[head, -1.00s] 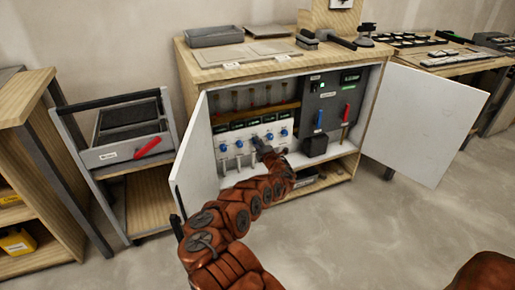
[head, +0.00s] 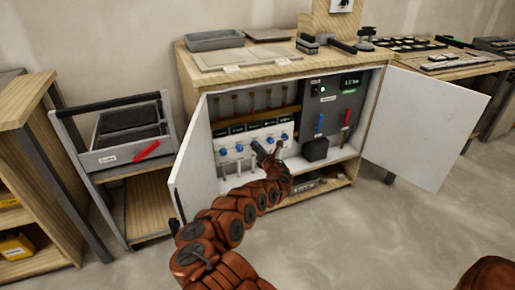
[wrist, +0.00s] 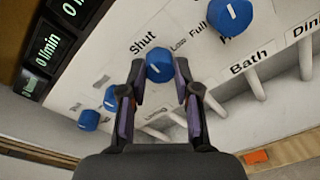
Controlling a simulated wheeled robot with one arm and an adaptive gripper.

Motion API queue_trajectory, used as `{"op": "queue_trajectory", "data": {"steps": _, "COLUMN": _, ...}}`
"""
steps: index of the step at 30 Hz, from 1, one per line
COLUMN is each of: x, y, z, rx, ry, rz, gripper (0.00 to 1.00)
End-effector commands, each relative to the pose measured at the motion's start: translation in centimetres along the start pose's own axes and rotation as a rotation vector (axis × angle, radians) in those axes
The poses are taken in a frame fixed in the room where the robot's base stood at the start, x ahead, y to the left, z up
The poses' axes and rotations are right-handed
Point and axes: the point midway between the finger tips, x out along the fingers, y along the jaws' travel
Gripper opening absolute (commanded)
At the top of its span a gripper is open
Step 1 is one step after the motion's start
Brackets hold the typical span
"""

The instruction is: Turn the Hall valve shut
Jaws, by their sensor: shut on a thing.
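In the wrist view my gripper (wrist: 160,88) has its two fingers on either side of a blue valve knob (wrist: 158,66) and is shut on it. The knob has a short white mark on its face. The words Shut, Low and Full are printed on the white panel (wrist: 120,50) near it. The held knob's own name label is not readable, so I cannot tell from it whether this is the Hall valve. In the head view my gripper (head: 261,151) is at the row of blue knobs inside the open cabinet and partly hides the panel.
More blue knobs (wrist: 230,15) sit beside the held one, with pipes (wrist: 255,83) below and flow displays (wrist: 48,45) above. The cabinet's left door (head: 190,165) and right door (head: 425,125) stand open around my arm. A dark box (head: 315,149) is inside to the right.

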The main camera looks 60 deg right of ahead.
Motion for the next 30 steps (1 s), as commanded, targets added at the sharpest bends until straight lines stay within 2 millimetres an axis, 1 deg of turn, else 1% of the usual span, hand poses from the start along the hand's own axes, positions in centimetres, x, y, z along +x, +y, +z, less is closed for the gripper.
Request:
{"op": "queue_trajectory", "data": {"steps": 9, "x": 0.07, "y": 0.16, "z": -0.05, "rx": -0.101, "ry": -0.003, "rz": -0.003, "gripper": 0.0}}
{"op": "queue_trajectory", "data": {"steps": 24, "x": 0.07, "y": 0.15, "z": -0.04, "rx": -0.114, "ry": -0.004, "rz": -0.004, "gripper": 0.0}}
{"op": "queue_trajectory", "data": {"steps": 25, "x": 0.07, "y": 0.15, "z": -0.04, "rx": -0.114, "ry": -0.004, "rz": -0.004, "gripper": 0.34}}
{"op": "queue_trajectory", "data": {"steps": 30, "x": 0.05, "y": 0.11, "z": -0.03, "rx": -0.114, "ry": -0.004, "rz": -0.005, "gripper": 0.52}}
